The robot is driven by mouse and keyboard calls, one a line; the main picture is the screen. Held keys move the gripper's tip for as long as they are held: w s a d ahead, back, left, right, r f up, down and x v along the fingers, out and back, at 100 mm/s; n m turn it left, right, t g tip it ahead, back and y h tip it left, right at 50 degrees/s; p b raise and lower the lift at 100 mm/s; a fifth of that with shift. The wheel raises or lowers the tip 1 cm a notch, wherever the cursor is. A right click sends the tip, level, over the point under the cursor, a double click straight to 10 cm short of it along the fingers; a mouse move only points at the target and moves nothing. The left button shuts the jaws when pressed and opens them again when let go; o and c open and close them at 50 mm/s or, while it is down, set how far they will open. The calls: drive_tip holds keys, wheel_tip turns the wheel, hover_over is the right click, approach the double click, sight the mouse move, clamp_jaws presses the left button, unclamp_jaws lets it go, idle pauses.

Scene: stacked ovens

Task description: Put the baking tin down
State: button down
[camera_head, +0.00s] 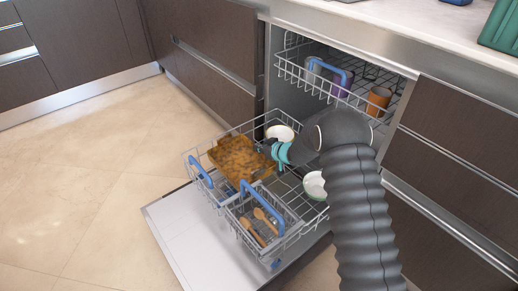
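The brown, mottled rectangular baking tin (238,160) is at the left part of the pulled-out lower dishwasher rack (205,153), its flat side tilted toward the camera. My gripper (271,143) reaches in from the right, with its dark tip at the tin's right end. My dark arm and wrist hide much of the gripper. I cannot tell whether its fingers are closed on the tin's edge or only beside it, nor whether the tin's underside rests on the rack wires.
Teal curved dishes (282,153), a white bowl (281,133) and another bowl (315,185) are close around the gripper. A cutlery basket (262,222) is at the front. The upper rack (318,86) holds cups. The open door (185,235) lies below; floor at left is clear.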

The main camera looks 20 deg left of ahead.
drive_tip(key=shift+f, duration=0.55)
drive_tip(key=c, duration=1.3)
unclamp_jaws()
